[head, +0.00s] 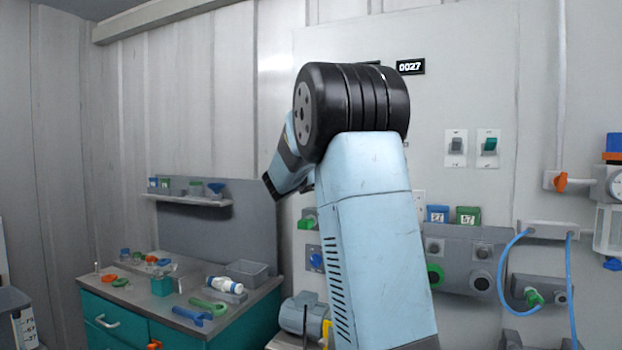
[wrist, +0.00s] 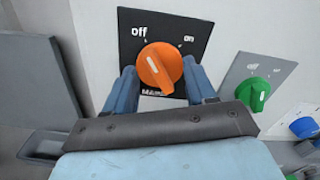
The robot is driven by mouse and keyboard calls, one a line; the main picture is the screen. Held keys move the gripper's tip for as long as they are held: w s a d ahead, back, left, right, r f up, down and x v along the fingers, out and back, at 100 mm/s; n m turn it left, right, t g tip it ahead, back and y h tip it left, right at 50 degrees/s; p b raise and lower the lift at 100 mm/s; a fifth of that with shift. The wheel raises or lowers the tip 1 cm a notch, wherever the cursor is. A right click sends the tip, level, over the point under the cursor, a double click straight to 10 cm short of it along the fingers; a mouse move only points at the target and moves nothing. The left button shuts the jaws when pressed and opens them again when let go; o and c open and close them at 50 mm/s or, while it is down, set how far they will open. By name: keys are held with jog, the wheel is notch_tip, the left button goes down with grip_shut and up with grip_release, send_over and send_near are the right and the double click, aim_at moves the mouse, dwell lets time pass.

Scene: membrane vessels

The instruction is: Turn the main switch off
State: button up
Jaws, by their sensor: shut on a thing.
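The main switch is an orange round knob (wrist: 160,68) on a black plate (wrist: 183,22) in the wrist view. The plate reads "Off" at upper left and "On" at upper right, and its lower label is partly hidden. A white mark on the knob's face lies left of its middle, on the side of "Off". My gripper (wrist: 160,84) is shut on the knob, with one blue finger on its left and one on its right. In the head view my arm hides the main switch and the gripper's fingers.
A green knob (wrist: 254,92) on a grey plate and a blue knob (wrist: 304,127) lie right of the main switch. In the head view a teal cabinet (head: 110,312) with loose parts stands at left. A blue hose (head: 508,270) hangs at right.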

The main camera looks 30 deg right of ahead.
jog(key=shift+d+f+n, duration=0.1)
jog(key=shift+d+n, duration=0.05)
jog(key=shift+n, duration=0.35)
jog(key=o, duration=1)
jog(key=shift+o, duration=0.2)
jog(key=v, duration=1.3)
jog(key=shift+s+a, duration=0.2)
jog(key=shift+a, duration=0.15)
